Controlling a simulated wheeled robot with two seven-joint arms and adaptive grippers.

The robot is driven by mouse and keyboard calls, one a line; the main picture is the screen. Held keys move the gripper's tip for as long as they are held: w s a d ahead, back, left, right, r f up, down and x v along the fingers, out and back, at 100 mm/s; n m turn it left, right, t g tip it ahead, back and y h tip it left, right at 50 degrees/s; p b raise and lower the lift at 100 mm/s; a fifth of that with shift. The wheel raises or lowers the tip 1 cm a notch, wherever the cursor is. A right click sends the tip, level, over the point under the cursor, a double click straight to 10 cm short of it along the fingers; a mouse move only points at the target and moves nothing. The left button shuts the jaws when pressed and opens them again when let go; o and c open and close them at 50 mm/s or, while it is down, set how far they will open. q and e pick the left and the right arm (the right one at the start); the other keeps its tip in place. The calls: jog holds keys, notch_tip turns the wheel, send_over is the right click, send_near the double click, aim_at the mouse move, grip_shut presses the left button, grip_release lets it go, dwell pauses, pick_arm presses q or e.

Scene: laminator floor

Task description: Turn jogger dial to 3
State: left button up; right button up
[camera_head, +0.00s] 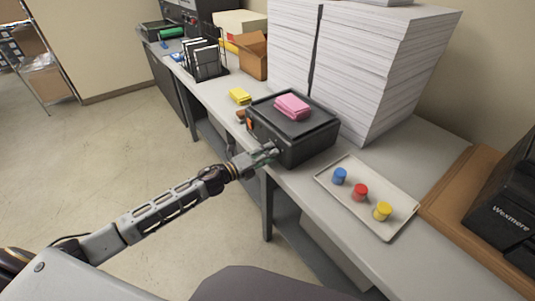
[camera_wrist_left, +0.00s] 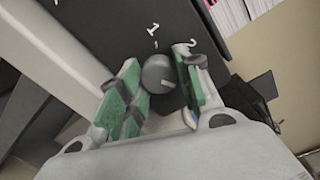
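The jogger (camera_head: 310,140) is a black box on the bench, with a pink stack (camera_head: 292,106) on top. My left gripper (camera_head: 268,154) is at the jogger's front face and hides the dial in the head view. In the left wrist view the round grey dial (camera_wrist_left: 157,71) is on the dark panel, with white numbers 1 and 2 beside it. A light mark shows on its lower part; I cannot tell which number it points to. The green-padded fingers of the left gripper (camera_wrist_left: 157,64) stand apart on either side of the dial. Contact is unclear. My right gripper is out of view.
A beige tray (camera_head: 333,188) with blue, red and yellow round pieces lies right of the jogger. Tall paper stacks (camera_head: 385,75) stand behind it. A yellow stack (camera_head: 240,96) lies to its left. The floor (camera_head: 130,150) left of the bench is clear.

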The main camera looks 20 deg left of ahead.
pick_arm(q)
jog(key=o, duration=0.4)
jog(key=shift+s+a, duration=0.1)
jog(key=shift+s, duration=0.05)
jog(key=shift+v, duration=5.8)
